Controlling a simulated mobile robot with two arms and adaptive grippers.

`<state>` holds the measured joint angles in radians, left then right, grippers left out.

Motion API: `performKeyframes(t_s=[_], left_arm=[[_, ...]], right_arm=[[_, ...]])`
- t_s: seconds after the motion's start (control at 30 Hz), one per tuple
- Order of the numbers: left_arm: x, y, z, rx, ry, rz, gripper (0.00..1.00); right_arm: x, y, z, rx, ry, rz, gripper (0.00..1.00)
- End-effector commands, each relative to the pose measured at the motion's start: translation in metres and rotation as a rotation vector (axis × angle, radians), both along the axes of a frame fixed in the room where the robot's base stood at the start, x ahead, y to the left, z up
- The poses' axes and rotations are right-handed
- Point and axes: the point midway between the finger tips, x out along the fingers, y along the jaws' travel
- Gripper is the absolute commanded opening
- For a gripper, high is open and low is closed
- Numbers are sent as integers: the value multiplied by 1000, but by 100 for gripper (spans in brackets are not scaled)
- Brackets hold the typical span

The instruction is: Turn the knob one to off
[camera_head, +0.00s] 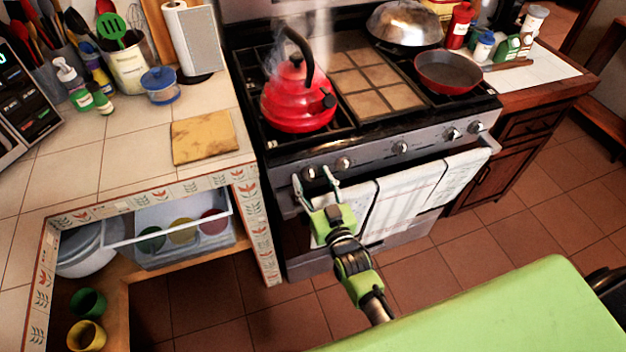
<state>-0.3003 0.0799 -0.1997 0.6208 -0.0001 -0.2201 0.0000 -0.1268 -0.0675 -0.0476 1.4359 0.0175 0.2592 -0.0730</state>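The stove's front panel (373,160) carries a row of silver round knobs. The leftmost knob (309,173) sits at the panel's left end. A second knob (343,163) is just to its right, and a middle knob (400,147) and two more are farther right. My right gripper (313,176), green with pale fingers, reaches up to the left end of the panel. Its fingers are spread apart, with the leftmost knob showing between the tips. I cannot tell if they touch it. The knob's pointer direction is too small to read. My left gripper is not in view.
A steaming red kettle (297,100) stands on the left front burner. A red pan (447,72) and a domed wok (404,23) are at the right. Striped towels (410,195) hang on the oven handle beside my gripper. A tiled counter (100,150) borders the stove's left.

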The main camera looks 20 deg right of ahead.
Motion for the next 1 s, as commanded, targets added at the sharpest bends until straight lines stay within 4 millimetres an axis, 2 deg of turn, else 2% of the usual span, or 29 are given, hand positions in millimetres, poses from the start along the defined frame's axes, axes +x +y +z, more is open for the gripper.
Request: performKeyframes(t_s=[0.23, 0.37, 0.8, 1.0], left_arm=[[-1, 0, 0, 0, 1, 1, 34], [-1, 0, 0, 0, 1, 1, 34], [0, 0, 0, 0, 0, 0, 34], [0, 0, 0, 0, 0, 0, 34]], right_arm=[[-1, 0, 0, -1, 0, 0, 49], [-11, 0, -1, -2, 2, 0, 49], [-98, -3, -1, -1, 3, 0, 49], [-117, -4, 0, -1, 1, 0, 49]])
